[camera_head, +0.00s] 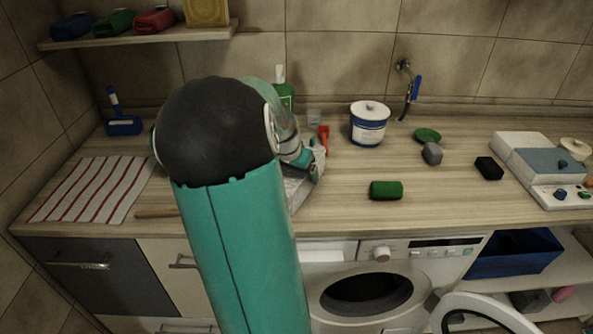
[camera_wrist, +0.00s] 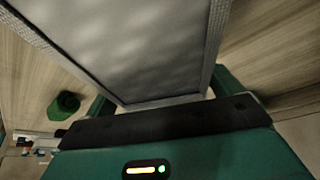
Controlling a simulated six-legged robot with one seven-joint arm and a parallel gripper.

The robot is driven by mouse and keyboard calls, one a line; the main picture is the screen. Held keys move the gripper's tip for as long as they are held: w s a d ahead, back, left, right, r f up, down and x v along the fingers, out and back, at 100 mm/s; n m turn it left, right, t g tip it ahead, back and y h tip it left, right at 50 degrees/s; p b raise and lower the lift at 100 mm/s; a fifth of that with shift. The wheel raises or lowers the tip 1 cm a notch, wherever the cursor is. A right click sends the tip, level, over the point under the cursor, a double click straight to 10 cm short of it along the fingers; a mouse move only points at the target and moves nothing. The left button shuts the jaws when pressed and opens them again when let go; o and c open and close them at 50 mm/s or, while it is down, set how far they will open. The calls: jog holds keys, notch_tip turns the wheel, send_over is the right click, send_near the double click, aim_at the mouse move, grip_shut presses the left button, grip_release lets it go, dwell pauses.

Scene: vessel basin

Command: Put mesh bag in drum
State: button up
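A grey panel with a pale woven border, which looks like the mesh bag (camera_wrist: 150,50), fills the upper middle of the wrist view. In the head view, a pale grey part of it (camera_head: 298,188) shows on or just above the counter, mostly hidden behind my arm. My gripper (camera_wrist: 165,95) has its green fingers apart, one on each side of the bag's near end; I cannot tell whether they press on it. In the head view my gripper (camera_head: 312,165) is partly hidden. The washing machine's drum (camera_head: 366,303) is a dark round opening below the counter.
The washer door (camera_head: 480,318) stands open at the right. A blue bin (camera_head: 513,255) sits on the lower shelf.

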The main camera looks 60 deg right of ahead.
jog(key=shift+o, duration=0.6)
jog(key=shift+a+r, duration=0.1)
jog(key=shift+r, duration=0.5)
jog(key=v, duration=1.1)
jog(key=shift+r, duration=0.1)
jog(key=shift+a, duration=0.1)
